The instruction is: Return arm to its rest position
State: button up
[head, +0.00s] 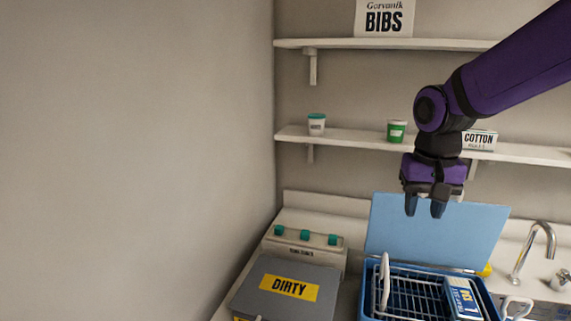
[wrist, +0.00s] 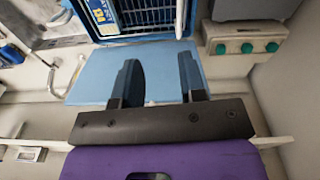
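My gripper (head: 425,206) hangs from my purple arm with its fingers pointing down. In the head view it is in front of the blue lid panel (head: 432,240), above the blue case (head: 373,310). In the wrist view its two dark fingers (wrist: 162,82) stand apart with nothing between them, so it is open and empty. The blue case (wrist: 112,33) shows beyond the fingertips in the wrist view, and the lid panel (wrist: 85,88) lies behind the fingers.
A grey bin marked DIRTY (head: 262,304), a unit with teal knobs (head: 312,260) and a faucet (head: 533,250) are below. The left wall is bare.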

jog(key=s+d+r+n+t, duration=0.1)
jog(key=s+d+r+t, duration=0.1)
jog(key=s, duration=0.6)
jog(key=s+d+r+n+t, duration=0.1)
jog(key=s+r, duration=0.3)
jog(key=s, duration=0.4)
jog(key=shift+s+d+n+t, duration=0.3)
jog(key=shift+d+t, duration=0.4)
jog(key=shift+d, duration=0.1)
